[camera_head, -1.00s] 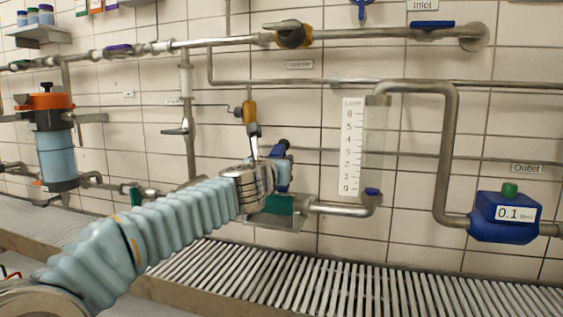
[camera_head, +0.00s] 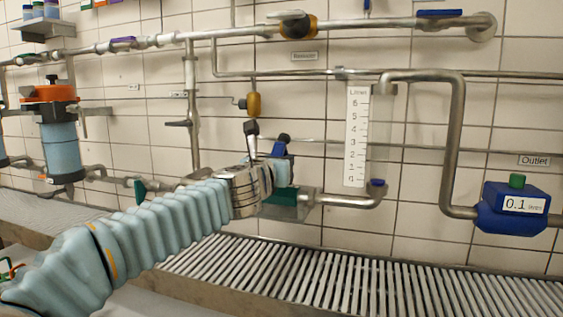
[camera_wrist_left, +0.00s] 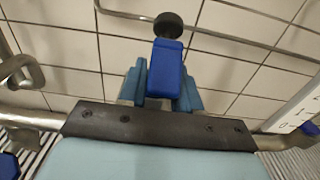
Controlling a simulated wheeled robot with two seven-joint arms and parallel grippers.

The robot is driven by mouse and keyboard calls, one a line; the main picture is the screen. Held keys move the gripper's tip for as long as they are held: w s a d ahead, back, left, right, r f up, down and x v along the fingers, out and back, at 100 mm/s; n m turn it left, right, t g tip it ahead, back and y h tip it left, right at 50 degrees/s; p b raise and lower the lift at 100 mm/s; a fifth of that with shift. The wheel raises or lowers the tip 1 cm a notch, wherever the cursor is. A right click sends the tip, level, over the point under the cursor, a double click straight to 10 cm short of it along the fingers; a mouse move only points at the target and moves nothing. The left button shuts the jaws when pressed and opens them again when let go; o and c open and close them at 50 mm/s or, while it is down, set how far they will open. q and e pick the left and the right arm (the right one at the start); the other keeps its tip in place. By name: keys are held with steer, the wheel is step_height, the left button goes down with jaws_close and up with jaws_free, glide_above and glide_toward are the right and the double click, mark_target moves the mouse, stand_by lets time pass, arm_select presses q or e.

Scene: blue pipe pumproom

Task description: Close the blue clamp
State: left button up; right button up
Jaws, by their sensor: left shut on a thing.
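The blue clamp (camera_head: 279,149) with a black knob is on the pipework in the middle of the head view, partly hidden by my left gripper. In the left wrist view the clamp's blue handle (camera_wrist_left: 166,66) stands upright with its black knob at the top. The blue-grey fingers of my left gripper (camera_wrist_left: 161,90) lie on either side of the handle and are shut on it. In the head view the left gripper (camera_head: 280,172) is at the clamp, beside a teal block (camera_head: 284,197). Where the fingers touch the handle is partly hidden. My right gripper is in neither view.
A slatted metal grate (camera_head: 330,270) runs below the pipes. A blue meter (camera_head: 510,207) reading 0.1 is at the right, and a white scale (camera_head: 355,135) stands right of the clamp. An amber fitting (camera_head: 253,104) hangs just above the gripper. Pipes run along the tiled wall.

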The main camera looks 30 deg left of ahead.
arm_select(q)
steer(key=shift+s+r, duration=0.1)
steer(key=shift+r, duration=0.1)
steer(key=shift+s+d+f+b, duration=0.2)
steer(key=shift+s+f+b, duration=0.4)
steer(key=shift+s, duration=0.1)
steer(key=shift+s+d+f+b, duration=0.15)
steer(key=shift+s+f+b, duration=0.4)
steer(key=shift+s, duration=0.15)
steer(key=o, duration=1.6)
steer(key=p+v, duration=0.2)
steer(key=v, duration=0.8)
